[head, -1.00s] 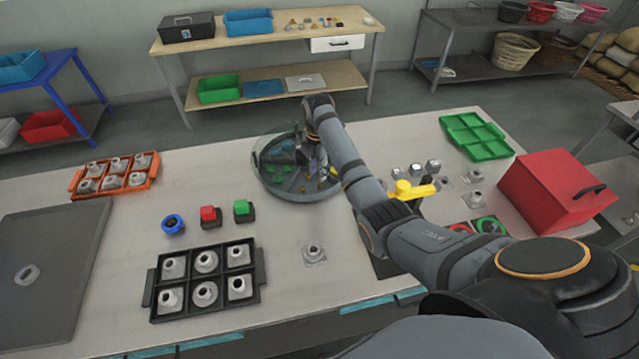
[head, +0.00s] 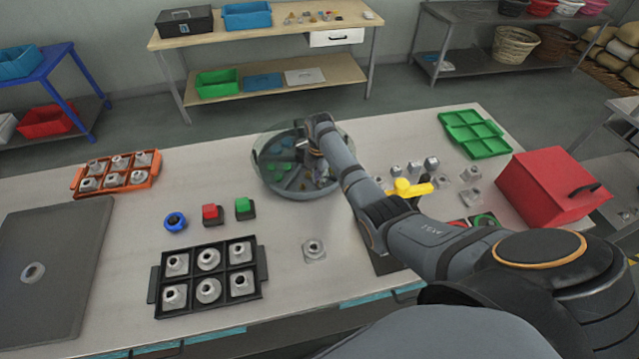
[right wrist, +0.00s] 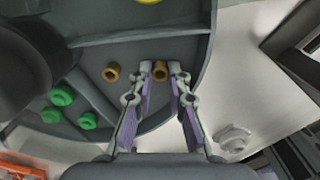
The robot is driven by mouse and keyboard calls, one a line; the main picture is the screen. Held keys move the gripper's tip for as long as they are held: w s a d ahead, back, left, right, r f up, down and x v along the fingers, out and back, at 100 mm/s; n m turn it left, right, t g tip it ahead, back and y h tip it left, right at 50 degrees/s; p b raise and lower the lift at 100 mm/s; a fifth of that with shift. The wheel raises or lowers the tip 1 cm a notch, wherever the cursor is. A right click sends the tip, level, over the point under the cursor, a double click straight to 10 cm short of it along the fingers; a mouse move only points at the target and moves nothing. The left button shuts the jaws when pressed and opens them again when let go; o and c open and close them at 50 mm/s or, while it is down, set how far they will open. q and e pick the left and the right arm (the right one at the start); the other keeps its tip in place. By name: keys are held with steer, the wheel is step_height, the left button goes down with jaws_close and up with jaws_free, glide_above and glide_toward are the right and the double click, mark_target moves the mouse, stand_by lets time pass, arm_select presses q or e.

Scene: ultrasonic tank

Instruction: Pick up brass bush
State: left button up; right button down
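Two small brass bushes lie in one compartment of the round grey divided tank (head: 275,187). In the right wrist view, one brass bush (right wrist: 160,70) shows between the fingertips of my right gripper (right wrist: 160,72). The other brass bush (right wrist: 111,72) lies to its left, clear of the fingers. My right gripper is open, its two fingers spread on either side of the nearer bush; I cannot tell whether they touch it. In the head view, my right arm reaches into the tank and hides part of it. My left gripper is not in view.
Green parts (right wrist: 60,95) lie in a neighbouring compartment, behind a divider. A yellow-handled item (head: 410,188) stands right of the tank, near my right forearm. A black tray (head: 207,312) of metal parts and a red box (head: 545,188) stand on the table.

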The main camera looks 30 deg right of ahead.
steer(key=shift+r, duration=0.1)
steer(key=shift+w+r, duration=0.1)
steer(key=shift+r, duration=0.15)
step_height(320, 180, up, 3)
steer(key=shift+f, duration=0.2)
steer(key=s+r+p, duration=0.6)
steer(key=s+r, duration=0.3)
steer(key=s, duration=0.5)
steer(key=shift+r, duration=0.35)
